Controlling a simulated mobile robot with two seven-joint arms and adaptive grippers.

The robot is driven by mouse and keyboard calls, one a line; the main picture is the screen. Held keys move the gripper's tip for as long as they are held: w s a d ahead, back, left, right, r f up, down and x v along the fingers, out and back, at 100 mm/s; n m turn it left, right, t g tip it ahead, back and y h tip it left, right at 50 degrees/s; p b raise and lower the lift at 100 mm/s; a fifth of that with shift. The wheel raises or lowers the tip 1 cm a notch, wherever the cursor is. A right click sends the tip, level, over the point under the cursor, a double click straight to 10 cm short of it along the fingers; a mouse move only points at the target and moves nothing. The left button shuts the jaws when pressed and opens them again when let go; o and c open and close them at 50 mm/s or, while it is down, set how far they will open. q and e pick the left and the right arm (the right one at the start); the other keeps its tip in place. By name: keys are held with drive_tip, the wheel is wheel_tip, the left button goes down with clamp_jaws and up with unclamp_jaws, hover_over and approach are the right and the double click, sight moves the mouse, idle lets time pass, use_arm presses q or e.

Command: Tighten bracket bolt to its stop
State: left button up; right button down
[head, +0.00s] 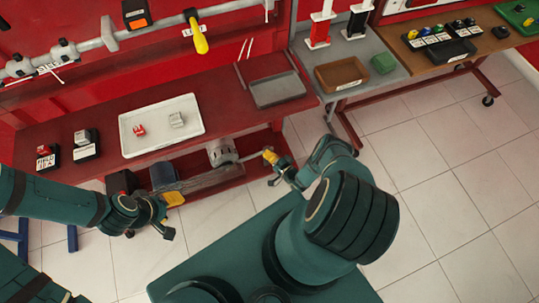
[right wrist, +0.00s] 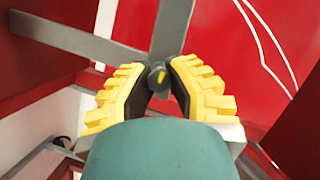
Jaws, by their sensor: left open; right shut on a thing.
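The bracket bolt (right wrist: 158,77) shows in the right wrist view as a grey round head with a yellow mark, at the end of a grey bracket (right wrist: 80,40). My right gripper (right wrist: 157,84) has its yellow-backed fingers on both sides of the bolt head and is shut on it. In the head view, my right gripper (head: 271,158) is at the right end of the red bench's lower part, beside a grey round engine part (head: 221,152). The bolt is hidden there. My left gripper (head: 168,215) is open and empty in front of the bench, over the floor.
The red bench (head: 75,165) carries a white tray (head: 160,145) with a red and a grey piece, and a grey tray (head: 277,90). Small labelled blocks (head: 86,145) stand at its left. A yellow-handled tool (head: 200,38) hangs above. Tiled floor (head: 440,150) is free at right.

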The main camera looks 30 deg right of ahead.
drive_tip(key=shift+a, duration=0.15)
drive_tip(key=c, duration=0.9)
unclamp_jaws()
drive_tip(key=v, duration=1.2)
drive_tip(key=shift+f, duration=0.1)
